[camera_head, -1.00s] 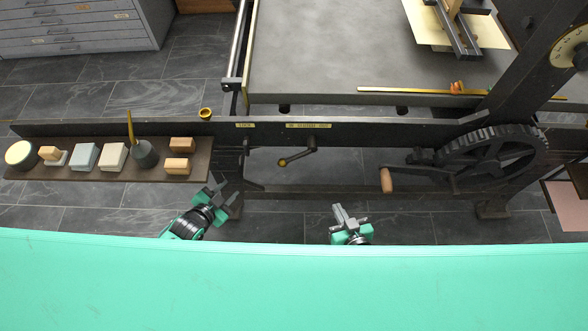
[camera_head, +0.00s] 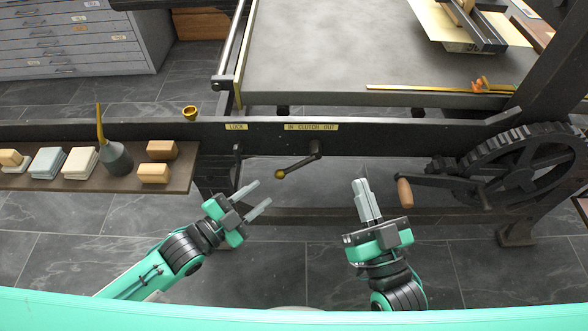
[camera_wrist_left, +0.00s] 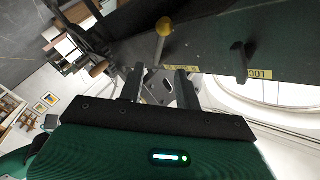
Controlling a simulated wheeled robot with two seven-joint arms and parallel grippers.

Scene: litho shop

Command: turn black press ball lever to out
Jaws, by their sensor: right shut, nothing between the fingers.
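The black ball lever (camera_head: 299,164) sits on the front of the press rail under the label plate "IN CLUTCH OUT" (camera_head: 310,127). Its arm slants down to the left and ends in a brass-coloured ball (camera_head: 280,174). The ball also shows in the left wrist view (camera_wrist_left: 164,27), beyond the fingers. My left gripper (camera_head: 262,197) is open and empty, below and left of the ball, apart from it. My right gripper (camera_head: 366,200) is shut and empty, to the right of and below the lever, fingers pointing up.
A "LOCK" plate (camera_head: 236,127) with a small dark hook (camera_head: 238,160) is left of the lever. A wooden-handled crank (camera_head: 405,192) and gear wheel (camera_head: 528,170) stand close right of my right gripper. A shelf (camera_head: 95,182) with blocks is at left.

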